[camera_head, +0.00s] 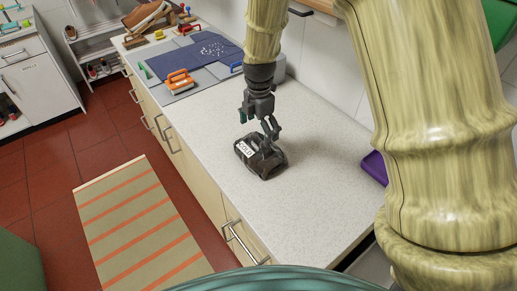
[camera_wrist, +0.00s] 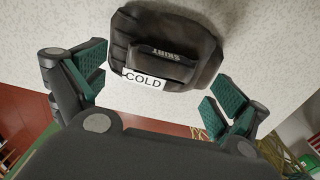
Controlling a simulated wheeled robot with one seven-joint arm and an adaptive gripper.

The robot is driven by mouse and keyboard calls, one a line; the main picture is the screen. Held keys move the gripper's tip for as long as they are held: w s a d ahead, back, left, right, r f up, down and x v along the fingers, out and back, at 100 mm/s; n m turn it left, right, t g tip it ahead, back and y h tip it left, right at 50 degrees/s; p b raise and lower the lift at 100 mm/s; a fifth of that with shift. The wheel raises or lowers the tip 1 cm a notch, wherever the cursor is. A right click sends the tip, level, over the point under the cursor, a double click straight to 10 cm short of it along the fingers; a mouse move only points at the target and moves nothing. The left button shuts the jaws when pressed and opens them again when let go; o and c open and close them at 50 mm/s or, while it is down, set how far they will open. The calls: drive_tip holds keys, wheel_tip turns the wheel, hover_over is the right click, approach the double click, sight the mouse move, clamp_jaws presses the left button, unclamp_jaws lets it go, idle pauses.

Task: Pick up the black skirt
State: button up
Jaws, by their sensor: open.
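The black skirt (camera_head: 268,168) is a compact folded dark bundle on the pale speckled countertop (camera_head: 225,135). In the wrist view the skirt (camera_wrist: 185,30) shows a "SKIRT" label and a white "COLD" tag at its edge. My gripper (camera_head: 261,131) is pointing down just above and behind the skirt in the head view. In the wrist view the open green-padded fingers (camera_wrist: 155,85) are spread on either side, with the skirt ahead of them and nothing between the pads. The exact gap to the skirt is hard to tell.
A dark blue speckled cloth (camera_head: 208,53) and an orange-handled brush (camera_head: 180,81) lie at the far end of the counter. A purple object (camera_head: 374,167) is at the right edge. The counter in front of the skirt is clear. A striped rug (camera_head: 140,225) lies on the floor.

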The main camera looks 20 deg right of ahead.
sight(259, 140)
drive_tip(key=shift+s+d, duration=0.1)
drive_tip(key=shift+s, duration=0.3)
drive_tip(key=shift+s+f+p, duration=0.1)
drive_tip(key=shift+f+p, duration=0.15)
drive_tip(key=shift+p, duration=0.2)
drive_tip(key=f, duration=0.1)
drive_tip(key=p, duration=0.1)
drive_tip(key=f, duration=0.1)
drive_tip(key=shift+w+a+f, duration=0.25)
drive_tip(key=shift+f, duration=0.1)
drive_tip(key=shift+s+f+p, duration=0.15)
drive_tip(key=shift+f+p, duration=0.3)
drive_tip(key=shift+f, duration=0.5)
drive_tip(key=c, duration=1.3)
drive_tip(key=shift+o, duration=0.2)
drive_tip(key=shift+r, duration=0.1)
